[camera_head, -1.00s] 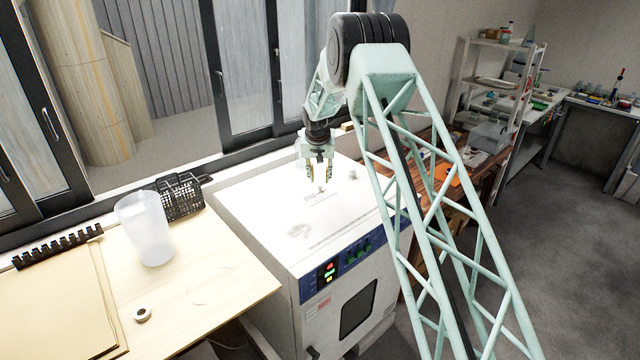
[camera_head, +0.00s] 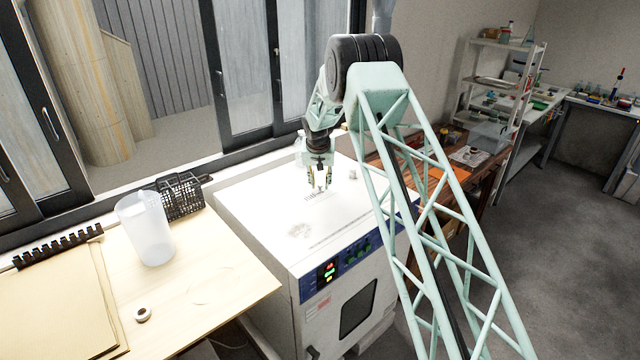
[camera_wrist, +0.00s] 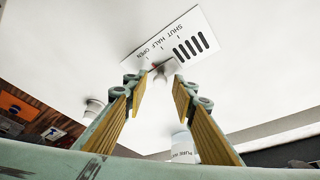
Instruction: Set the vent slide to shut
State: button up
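The vent plate (camera_wrist: 195,40) is a white label on the oven's white top, with dark slots and the words SHUT, HALF and OPEN. In the head view my gripper (camera_head: 320,187) points down over the vent area of the drying oven (camera_head: 270,215). The knob is partly hidden there.
A white cylinder (camera_head: 352,173) stands on the oven top, right of my gripper. A labelled bottle (camera_wrist: 182,146) is behind the fingers in the wrist view. A wooden table (camera_head: 215,275) with a translucent beaker (camera_head: 146,230) is at left. The oven top's front is clear.

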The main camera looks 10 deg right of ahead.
grip_shut()
jog(key=shift+a, duration=0.1)
jog(key=shift+s+a+b, duration=0.55)
jog(key=shift+a+b, duration=0.05)
jog(key=shift+a, duration=0.25)
jog(key=shift+s+a+b, duration=0.5)
jog(key=shift+a+b, duration=0.1)
jog(key=shift+a, duration=0.25)
jog(key=shift+s+a+b, duration=0.55)
jog(key=shift+a+b, duration=0.05)
jog(key=shift+a, duration=0.25)
jog(key=shift+f, duration=0.1)
jog(key=shift+c, duration=1.1)
grip_release()
jog(key=o, duration=0.4)
jog(key=shift+s+a, duration=0.1)
jog(key=shift+a, duration=0.15)
jog(key=shift+d, duration=0.1)
